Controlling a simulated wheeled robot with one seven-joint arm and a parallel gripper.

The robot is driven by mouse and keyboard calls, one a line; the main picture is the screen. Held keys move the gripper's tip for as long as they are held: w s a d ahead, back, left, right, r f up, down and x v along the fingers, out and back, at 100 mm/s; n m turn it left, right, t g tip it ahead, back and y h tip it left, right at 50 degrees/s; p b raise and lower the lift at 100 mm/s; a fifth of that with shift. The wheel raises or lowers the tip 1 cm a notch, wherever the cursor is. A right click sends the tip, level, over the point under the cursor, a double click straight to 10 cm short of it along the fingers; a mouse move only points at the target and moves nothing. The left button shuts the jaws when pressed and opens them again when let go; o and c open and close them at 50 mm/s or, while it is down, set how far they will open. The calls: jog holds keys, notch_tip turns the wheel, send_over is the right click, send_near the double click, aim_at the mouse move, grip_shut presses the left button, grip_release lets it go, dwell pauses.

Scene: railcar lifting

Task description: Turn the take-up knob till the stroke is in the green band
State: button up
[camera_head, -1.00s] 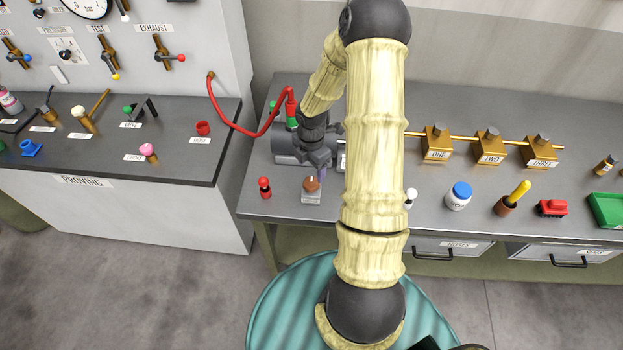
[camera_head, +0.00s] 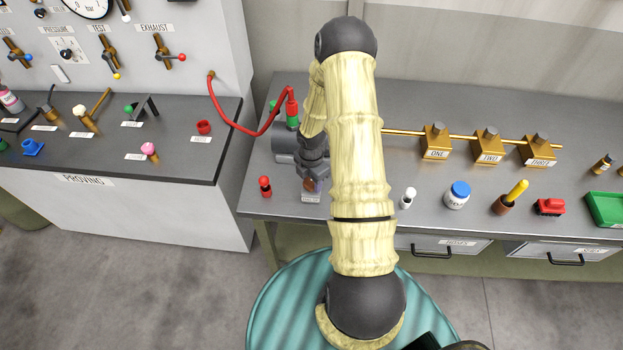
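The brown knob (camera_head: 309,185) stands on a small pale labelled block (camera_head: 311,197) near the front left of the bench; its label is too small to read. I take it for the take-up knob. My gripper (camera_head: 311,178) points down right at the knob and covers its upper part. I cannot tell whether the fingers touch it or are closed around it. A grey cylinder (camera_head: 284,145) lies behind, partly hidden by my arm. A green part (camera_head: 292,122) sits under the red hose end. No stroke scale or green band can be made out.
A red-topped item (camera_head: 265,186) stands close left of the knob. A red hose (camera_head: 240,127) arches to the proving panel. Right of my arm are a white-topped item (camera_head: 408,197), a blue-lidded jar (camera_head: 457,195) and brass blocks (camera_head: 436,142) on a rod.

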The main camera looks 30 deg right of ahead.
jog(key=shift+c, duration=1)
jog(key=shift+m, duration=0.4)
